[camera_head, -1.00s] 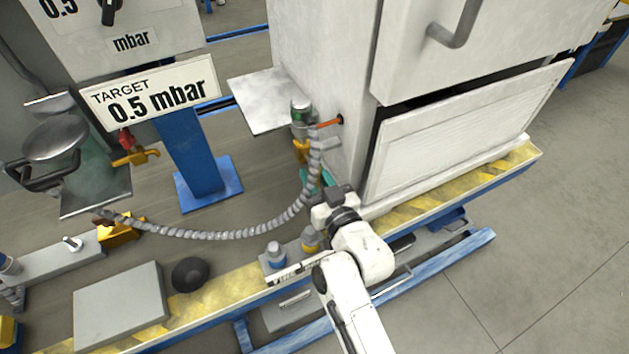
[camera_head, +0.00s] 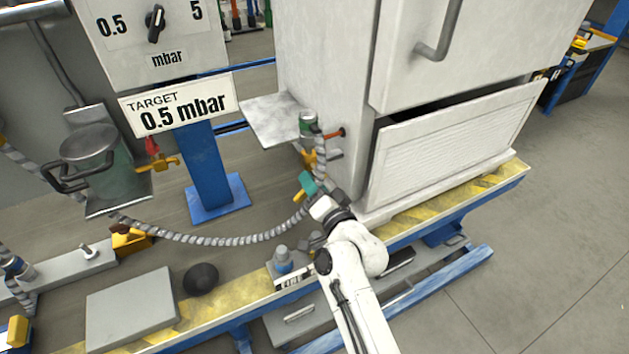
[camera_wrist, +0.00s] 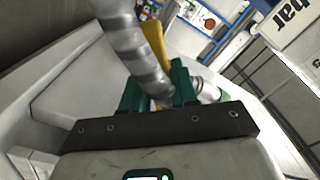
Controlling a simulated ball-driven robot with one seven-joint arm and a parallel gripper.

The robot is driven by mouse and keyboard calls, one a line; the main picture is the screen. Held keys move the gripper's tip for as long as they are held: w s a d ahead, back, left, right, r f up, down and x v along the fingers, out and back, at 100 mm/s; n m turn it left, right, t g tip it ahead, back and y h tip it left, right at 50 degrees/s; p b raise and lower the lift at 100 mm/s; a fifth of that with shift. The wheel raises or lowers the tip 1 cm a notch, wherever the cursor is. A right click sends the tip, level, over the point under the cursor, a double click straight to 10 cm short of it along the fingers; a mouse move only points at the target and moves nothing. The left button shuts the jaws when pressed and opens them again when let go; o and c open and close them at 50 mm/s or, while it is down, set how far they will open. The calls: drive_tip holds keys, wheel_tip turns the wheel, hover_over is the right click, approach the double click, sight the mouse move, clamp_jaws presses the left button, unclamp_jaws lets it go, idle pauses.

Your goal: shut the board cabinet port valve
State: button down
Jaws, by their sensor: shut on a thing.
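The white cabinet (camera_head: 335,70) stands on the yellow-edged platform. On its left side is a port valve with a green-and-grey top (camera_head: 308,122), an orange-red stem (camera_head: 336,133) and yellow parts (camera_head: 308,158) below. My gripper (camera_head: 307,184) is low beside the cabinet's lower left side, below the valve top. In the wrist view its green fingers (camera_wrist: 160,90) are shut on a narrow yellow lever (camera_wrist: 153,42). The grey ribbed hose (camera_wrist: 135,50) crosses in front and hides part of the grip. The lever's joint with the valve is not clear.
The ribbed hose (camera_head: 215,238) sags leftward from the valve. The target sign (camera_head: 180,105) on its blue post stands left. A grey plate (camera_head: 130,308), a black ball (camera_head: 200,279) and a grey-blue fitting (camera_head: 282,258) are on the platform. Open floor lies at right.

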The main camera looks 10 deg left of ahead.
drive_tip(key=m+p, duration=0.1)
drive_tip(key=m, duration=0.1)
drive_tip(key=r+m+p, duration=0.1)
drive_tip(key=m, duration=0.1)
drive_tip(key=shift+s+a+m, duration=0.15)
drive_tip(key=shift+m, duration=0.15)
drive_tip(key=shift+r+m+p, duration=0.15)
drive_tip(key=shift+m+p, duration=0.4)
drive_tip(key=shift+m, duration=0.25)
drive_tip(key=shift+r+m+p, duration=0.15)
drive_tip(key=shift+m+p, duration=0.35)
drive_tip(key=shift+m, duration=0.3)
drive_tip(key=c, duration=1)
unclamp_jaws()
drive_tip(key=shift+o, duration=0.2)
drive_tip(key=v, duration=1)
drive_tip(key=shift+s+d+p, duration=0.25)
drive_tip(key=shift+s+p, duration=0.1)
drive_tip(key=shift+p, duration=0.1)
